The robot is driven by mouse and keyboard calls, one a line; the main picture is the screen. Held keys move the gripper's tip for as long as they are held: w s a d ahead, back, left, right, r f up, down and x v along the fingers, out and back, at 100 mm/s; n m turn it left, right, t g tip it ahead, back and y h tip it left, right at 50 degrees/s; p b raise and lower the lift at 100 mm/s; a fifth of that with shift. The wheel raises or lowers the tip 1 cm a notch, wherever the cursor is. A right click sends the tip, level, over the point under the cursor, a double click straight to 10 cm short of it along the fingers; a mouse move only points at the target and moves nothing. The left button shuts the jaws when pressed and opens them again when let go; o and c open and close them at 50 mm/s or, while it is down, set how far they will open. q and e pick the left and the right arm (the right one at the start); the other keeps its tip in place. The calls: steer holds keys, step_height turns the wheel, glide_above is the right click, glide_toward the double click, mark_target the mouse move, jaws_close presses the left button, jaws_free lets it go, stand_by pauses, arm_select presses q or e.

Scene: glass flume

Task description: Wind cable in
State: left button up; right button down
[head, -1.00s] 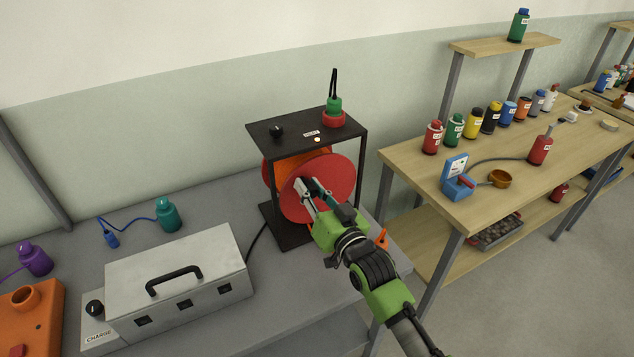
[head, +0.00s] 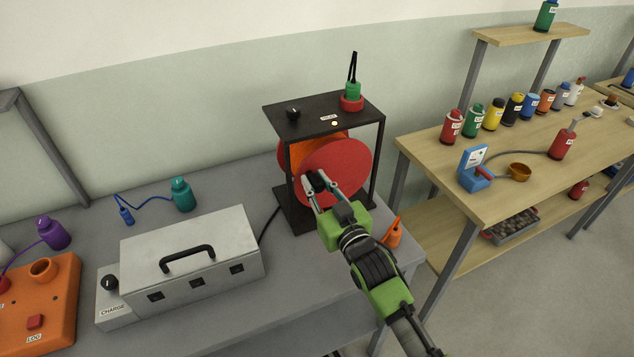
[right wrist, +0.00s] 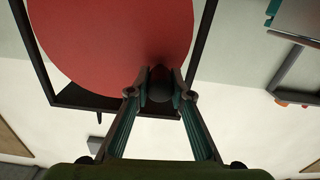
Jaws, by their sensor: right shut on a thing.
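The cable reel has a red disc (head: 347,160) facing me, with orange (head: 297,152) showing behind it. It sits in a black frame (head: 288,195) on the grey bench. My right gripper (head: 320,183) is at the lower left of the red disc. In the right wrist view its fingertips (right wrist: 160,88) are shut on a dark, round handle (right wrist: 160,84) in front of the disc. An orange object (head: 394,232) stands at the bench's right edge, partly behind my right arm. My left gripper is not in view.
A silver case (head: 190,265) with a black handle stands left of the frame. A teal bottle (head: 182,195) and an orange box (head: 50,300) are farther left. A wooden table (head: 500,205) with several bottles stands at right, beyond a gap.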

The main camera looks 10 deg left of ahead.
steer(key=c, duration=1.8)
jaws_free()
steer(key=v, duration=1.2)
